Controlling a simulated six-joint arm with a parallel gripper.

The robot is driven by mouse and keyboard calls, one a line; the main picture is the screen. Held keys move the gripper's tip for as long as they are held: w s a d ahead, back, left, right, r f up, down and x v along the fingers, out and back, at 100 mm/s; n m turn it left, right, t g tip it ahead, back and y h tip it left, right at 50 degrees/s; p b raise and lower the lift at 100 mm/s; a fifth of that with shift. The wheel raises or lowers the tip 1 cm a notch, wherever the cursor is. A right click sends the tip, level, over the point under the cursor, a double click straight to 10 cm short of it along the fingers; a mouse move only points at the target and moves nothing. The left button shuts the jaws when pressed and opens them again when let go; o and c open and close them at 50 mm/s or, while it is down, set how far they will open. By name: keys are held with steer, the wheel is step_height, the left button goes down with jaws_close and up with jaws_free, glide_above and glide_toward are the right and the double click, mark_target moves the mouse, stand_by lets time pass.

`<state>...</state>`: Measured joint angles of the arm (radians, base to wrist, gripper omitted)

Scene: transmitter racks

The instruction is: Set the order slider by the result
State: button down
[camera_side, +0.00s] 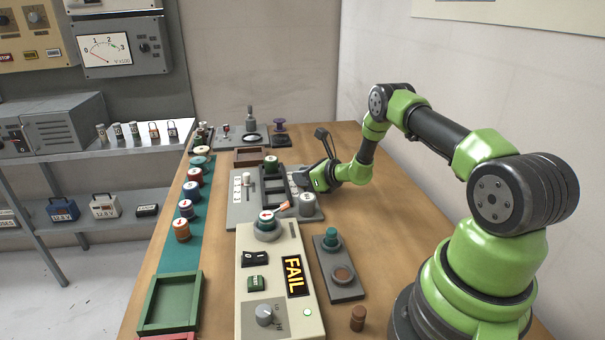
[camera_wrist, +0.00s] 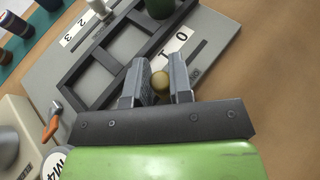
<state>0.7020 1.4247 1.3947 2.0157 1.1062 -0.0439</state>
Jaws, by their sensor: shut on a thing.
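The grey slider plate (camera_side: 238,215) lies mid-table and fills much of the wrist view (camera_wrist: 50,45). My gripper (camera_wrist: 160,70) is shut on a small brass-coloured knob (camera_wrist: 160,81) at the plate's edge, beside a white label strip (camera_wrist: 172,46) reading 0 and 1. A slot runs along that strip; the knob's exact place in it is partly hidden by the fingers. A second, pale slider knob (camera_wrist: 98,7) stands by another strip marked 2 and 3. In the side view my gripper (camera_side: 303,178) is at the plate's right side. The tester panel (camera_side: 250,300) shows a FAIL sign (camera_side: 294,276).
A black open frame (camera_wrist: 110,65) sits on the plate, with a green-topped part at its far end. Several cylindrical parts line the teal strip (camera_side: 180,255) at left. A green tray (camera_side: 170,303) is at front left. The wooden table right of the plate is mostly clear.

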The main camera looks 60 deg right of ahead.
steer(key=c, duration=1)
jaws_free()
steer(key=v, duration=1)
steer(key=shift+w, duration=0.1)
